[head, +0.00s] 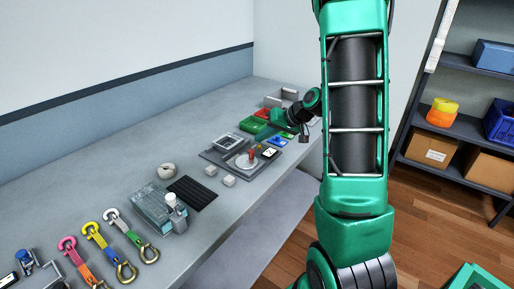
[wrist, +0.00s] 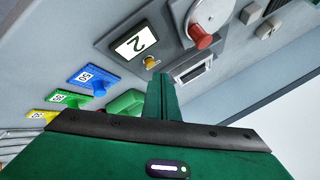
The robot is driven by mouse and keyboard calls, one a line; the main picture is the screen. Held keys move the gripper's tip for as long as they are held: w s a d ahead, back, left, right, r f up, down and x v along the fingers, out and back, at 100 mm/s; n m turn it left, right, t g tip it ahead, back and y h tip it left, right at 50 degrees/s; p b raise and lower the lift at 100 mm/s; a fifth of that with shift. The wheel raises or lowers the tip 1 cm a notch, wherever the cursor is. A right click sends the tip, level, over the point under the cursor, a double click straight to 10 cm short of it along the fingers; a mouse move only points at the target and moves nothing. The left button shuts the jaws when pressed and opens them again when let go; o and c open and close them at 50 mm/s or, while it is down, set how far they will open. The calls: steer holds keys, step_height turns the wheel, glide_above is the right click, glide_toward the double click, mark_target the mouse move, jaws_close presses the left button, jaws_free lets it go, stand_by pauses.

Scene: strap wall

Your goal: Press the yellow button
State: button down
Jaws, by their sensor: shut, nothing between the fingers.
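The small yellow button (wrist: 152,62) shows in the wrist view on the dark grey panel (wrist: 172,50), just below a display (wrist: 134,42) reading 2. My gripper (wrist: 161,78) is shut and empty. Its green fingertips appear just below the button in that picture, with a small strip of panel between them; I cannot tell the gap in depth. In the head view the display (head: 270,152) lies at the right of the panel, and the button is too small to make out surely. My gripper (head: 280,118) is above the far end of the counter there, partly hidden by my wrist.
A red knob (wrist: 201,37) on a pale round dial stands beside the button. Blue (wrist: 92,79) and yellow (wrist: 44,114) numbered tags lie left of the panel. A green tray (head: 254,124) is behind it. Colourful straps (head: 103,240) lie at the near left.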

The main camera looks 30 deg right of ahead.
steer(key=shift+f, duration=0.1)
steer(key=shift+s+f, duration=0.1)
steer(key=shift+f, duration=0.2)
steer(key=shift+f, duration=0.4)
stand_by(0.8)
steer(key=shift+r, duration=0.85)
steer(key=shift+r, duration=0.1)
step_height(320, 180, up, 5)
steer(key=shift+f, duration=0.1)
stand_by(0.6)
stand_by(0.7)
